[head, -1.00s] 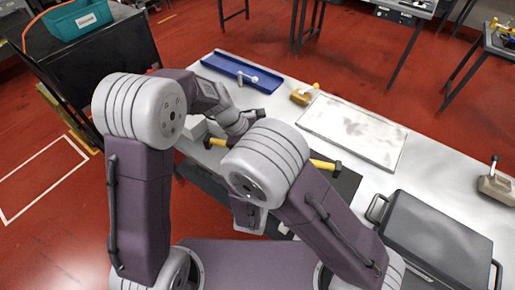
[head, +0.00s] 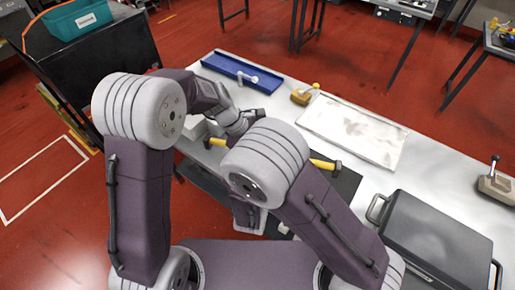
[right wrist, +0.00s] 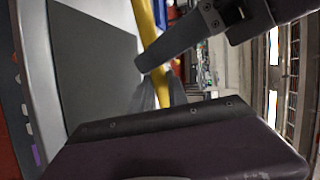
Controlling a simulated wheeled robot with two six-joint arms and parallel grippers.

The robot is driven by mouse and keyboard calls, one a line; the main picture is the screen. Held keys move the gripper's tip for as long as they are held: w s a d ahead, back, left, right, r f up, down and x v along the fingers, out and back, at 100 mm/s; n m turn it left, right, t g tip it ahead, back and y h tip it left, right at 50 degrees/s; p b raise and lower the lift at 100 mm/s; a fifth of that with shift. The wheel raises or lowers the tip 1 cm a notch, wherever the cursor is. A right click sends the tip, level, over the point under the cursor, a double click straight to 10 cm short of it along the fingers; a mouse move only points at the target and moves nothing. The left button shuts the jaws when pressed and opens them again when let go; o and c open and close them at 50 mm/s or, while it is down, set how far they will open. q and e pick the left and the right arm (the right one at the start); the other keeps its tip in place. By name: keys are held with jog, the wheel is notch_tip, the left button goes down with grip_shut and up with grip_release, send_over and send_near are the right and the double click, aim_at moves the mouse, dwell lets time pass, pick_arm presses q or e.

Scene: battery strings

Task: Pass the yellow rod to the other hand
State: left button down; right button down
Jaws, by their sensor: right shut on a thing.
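The yellow rod has black ends. In the head view its left part (head: 216,142) and right part (head: 323,164) show on either side of my right arm, which hides its middle. In the right wrist view the rod (right wrist: 147,22) runs down between the blurred fingers of my right gripper (right wrist: 160,92), which is shut on it. My right gripper is hidden in the head view. My left gripper (head: 246,119) is beside the rod, near its left half. A dark finger, apparently its own, crosses close to the rod in the right wrist view. Its jaw opening is unclear.
On the white bench lie a blue tray (head: 222,66), a yellow-handled tool (head: 303,95), a pale flat panel (head: 350,128) and a dark mat (head: 345,190). A dark grey case (head: 435,238) stands at the right. A black cart (head: 115,60) is at the left.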

dwell(0.6)
jog(key=c, duration=1.2)
grip_release()
